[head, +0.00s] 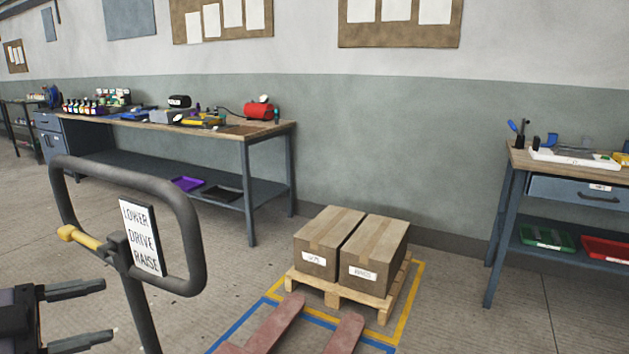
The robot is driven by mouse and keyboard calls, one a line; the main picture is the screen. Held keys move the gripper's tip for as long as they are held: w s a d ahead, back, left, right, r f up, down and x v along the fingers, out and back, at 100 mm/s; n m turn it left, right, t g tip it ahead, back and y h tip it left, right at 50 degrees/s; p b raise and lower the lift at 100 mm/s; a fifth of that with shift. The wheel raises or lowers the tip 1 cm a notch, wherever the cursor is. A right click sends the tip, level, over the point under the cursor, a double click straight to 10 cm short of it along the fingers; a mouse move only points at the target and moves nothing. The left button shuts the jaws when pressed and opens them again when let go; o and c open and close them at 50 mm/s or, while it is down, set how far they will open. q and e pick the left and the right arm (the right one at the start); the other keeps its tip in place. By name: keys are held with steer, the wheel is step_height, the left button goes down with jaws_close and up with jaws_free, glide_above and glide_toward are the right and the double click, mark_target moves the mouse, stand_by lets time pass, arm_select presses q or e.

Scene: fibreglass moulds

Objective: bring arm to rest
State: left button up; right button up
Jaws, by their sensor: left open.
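My left gripper (78,316) shows at the lower left edge of the head view. Its two dark fingers are apart with nothing between them. It is left of the pallet jack's handle (196,240) and apart from it in the picture. The handle is a dark loop with a yellow lever (80,237) and a sign (140,237) reading LOWER, DRIVE, RAISE. My right gripper is not in view.
The jack's red forks (275,326) point to a wooden pallet (332,295) bearing two cardboard boxes (372,256). Yellow and blue floor tape surrounds it. A cluttered workbench (243,135) stands behind at left, another bench (522,165) at right.

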arm_select(q)
steer(key=s+a+f+n+t+y+b, duration=0.15)
steer(key=f+n+y, duration=0.35)
steer(key=f, duration=0.6)
steer(key=s+f+n+t+y+b, duration=0.1)
steer(key=s+f+n+t+y, duration=0.25)
steer(key=f+n, duration=0.6)
steer(key=s+d+f+g+b, duration=0.1)
steer(key=s+d+f+g, duration=0.25)
steer(key=d+f, duration=0.45)
steer(key=s+d+f+g+b, duration=0.15)
steer(key=s+d+f, duration=0.25)
steer(key=d+f, duration=0.4)
step_height(320, 180, up, 10)
steer(key=a+y+p, duration=0.1)
steer(key=a+p, duration=0.1)
steer(key=p, duration=1.1)
steer(key=shift+s, duration=0.2)
